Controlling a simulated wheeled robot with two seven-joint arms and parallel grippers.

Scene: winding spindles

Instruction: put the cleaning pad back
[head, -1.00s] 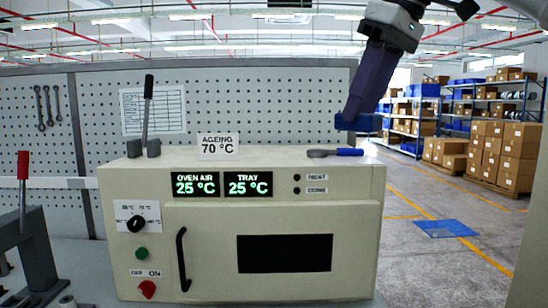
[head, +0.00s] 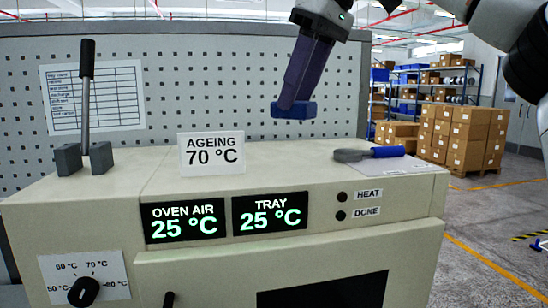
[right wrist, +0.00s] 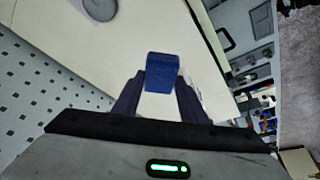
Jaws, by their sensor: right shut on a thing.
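The cleaning pad appears as a blue block (head: 293,111) held in the air above the oven's cream top, in front of the pegboard. My right gripper (head: 294,101) comes down from above and is shut on the pad. In the right wrist view the pad (right wrist: 162,72) sits between the dark fingers of my right gripper (right wrist: 161,92), with the pale oven top behind it. The pad is apart from the oven top in the head view. My left gripper is not in view.
A blue-handled tool (head: 372,153) lies on a pale sheet (head: 392,166) at the oven top's right. An "AGEING 70 °C" sign (head: 211,153) stands near the front edge. An upright lever (head: 87,105) stands at left. The oven top between lever and tool is mostly clear.

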